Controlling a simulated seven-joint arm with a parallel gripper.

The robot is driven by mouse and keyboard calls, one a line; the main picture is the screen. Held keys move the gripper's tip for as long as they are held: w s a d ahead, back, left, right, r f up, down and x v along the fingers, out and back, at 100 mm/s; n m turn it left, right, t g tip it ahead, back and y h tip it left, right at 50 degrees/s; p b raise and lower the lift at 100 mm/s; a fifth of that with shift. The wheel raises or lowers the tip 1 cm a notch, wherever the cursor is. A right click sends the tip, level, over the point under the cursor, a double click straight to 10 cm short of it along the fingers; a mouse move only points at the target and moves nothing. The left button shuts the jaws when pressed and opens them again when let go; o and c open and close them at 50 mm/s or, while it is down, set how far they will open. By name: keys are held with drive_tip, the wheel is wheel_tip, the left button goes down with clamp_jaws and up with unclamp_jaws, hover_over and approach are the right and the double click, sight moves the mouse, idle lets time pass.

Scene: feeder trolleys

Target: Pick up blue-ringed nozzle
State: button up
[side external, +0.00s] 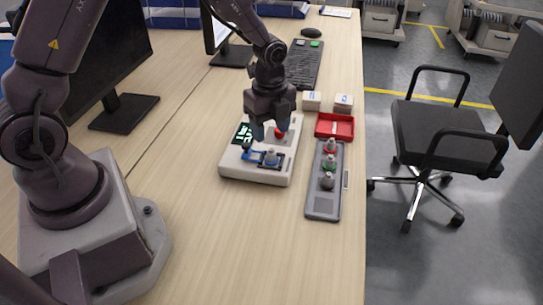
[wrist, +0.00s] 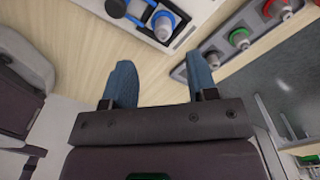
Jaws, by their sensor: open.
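The blue-ringed nozzle (wrist: 163,24) stands at the near edge of a white device (side external: 232,172), in a dark seat beside a blue part. In the side view the nozzle (side external: 270,157) shows small and grey, its ring hard to make out. My gripper (side external: 270,130) is above the device, pointing down, with its blue-grey fingers apart. In the wrist view my gripper (wrist: 161,62) is open and empty, and the nozzle lies beyond the fingertips, not between them.
Right of the device, a grey rack (side external: 322,204) holds red-ringed (side external: 330,146), green-ringed (side external: 329,161) and grey (side external: 327,180) nozzles. A red tray (side external: 346,128) and small boxes (side external: 312,99) stand behind it. A monitor (side external: 95,60) is at left. The front table is clear.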

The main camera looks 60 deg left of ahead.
sight(271, 149)
drive_tip(key=shift+w+f, duration=0.2)
drive_tip(key=shift+f, duration=2.8)
clamp_jaws()
drive_tip(key=shift+r, duration=0.1)
